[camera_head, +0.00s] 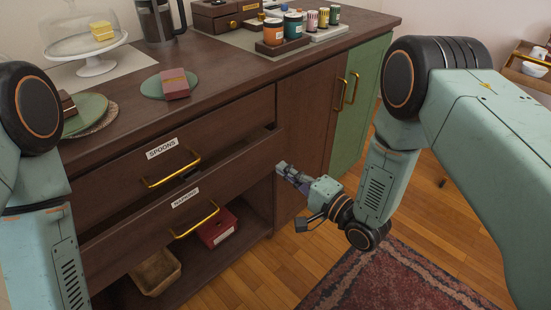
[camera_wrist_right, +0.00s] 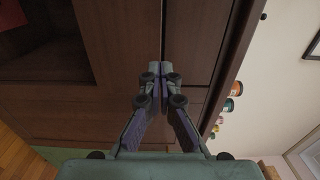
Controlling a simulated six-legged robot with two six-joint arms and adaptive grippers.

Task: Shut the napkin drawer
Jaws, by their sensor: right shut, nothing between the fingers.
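The napkin drawer (camera_head: 236,168), dark brown with a "NAPKINS" label and a brass handle (camera_head: 194,222), stands pulled out. A dark gap shows above its front, below the spoons drawer (camera_head: 215,125). My right gripper (camera_head: 281,168) is shut and empty near the right end of the napkin drawer's front; I cannot tell whether it touches. In the right wrist view its fingertips (camera_wrist_right: 166,75) meet in front of dark wood panels. My left arm shows at the left, but its gripper is not in view.
The countertop (camera_head: 225,75) carries plates, a cake stand (camera_head: 93,62) and several jars. A green cabinet door (camera_head: 362,95) is at the right. A patterned rug (camera_head: 395,280) lies on the floor.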

